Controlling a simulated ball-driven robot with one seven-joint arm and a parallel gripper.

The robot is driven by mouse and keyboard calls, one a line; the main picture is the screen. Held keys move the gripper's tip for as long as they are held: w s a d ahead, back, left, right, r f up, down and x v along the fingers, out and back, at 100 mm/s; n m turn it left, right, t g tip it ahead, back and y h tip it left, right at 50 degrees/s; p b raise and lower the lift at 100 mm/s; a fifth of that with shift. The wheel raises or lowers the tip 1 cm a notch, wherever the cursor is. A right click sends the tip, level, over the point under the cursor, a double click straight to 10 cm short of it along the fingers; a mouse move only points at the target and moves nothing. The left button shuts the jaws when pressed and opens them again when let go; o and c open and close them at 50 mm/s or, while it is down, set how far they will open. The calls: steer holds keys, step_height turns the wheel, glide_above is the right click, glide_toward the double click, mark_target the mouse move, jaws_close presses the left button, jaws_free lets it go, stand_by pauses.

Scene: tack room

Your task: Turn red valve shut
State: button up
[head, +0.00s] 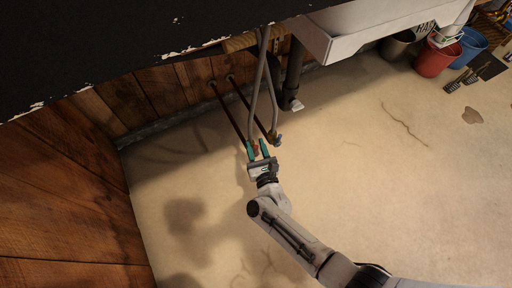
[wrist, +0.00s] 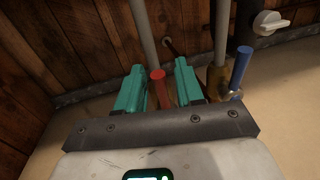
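The red valve handle (wrist: 159,88) stands upright between the two teal fingers of my gripper (wrist: 157,92) in the wrist view. Gaps show between the handle and both fingers, so the fingers are apart and not visibly touching it. In the head view my gripper (head: 257,150) reaches the lower ends of the pipes near the wooden wall. The red handle is mostly hidden there by the fingers. A blue valve handle (wrist: 240,68) on a brass body (wrist: 216,80) is just right of the right finger.
Grey pipes (head: 256,85) rise beside the gripper. A dark drain pipe (head: 293,75) with a white knob (wrist: 270,22) is to the right. A white sink (head: 345,42) hangs above. Red (head: 437,58) and blue (head: 470,46) buckets stand far right. Open floor (head: 400,190) lies in front.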

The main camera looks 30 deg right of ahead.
steer(key=shift+c, duration=0.3)
jaws_close()
stand_by(0.3)
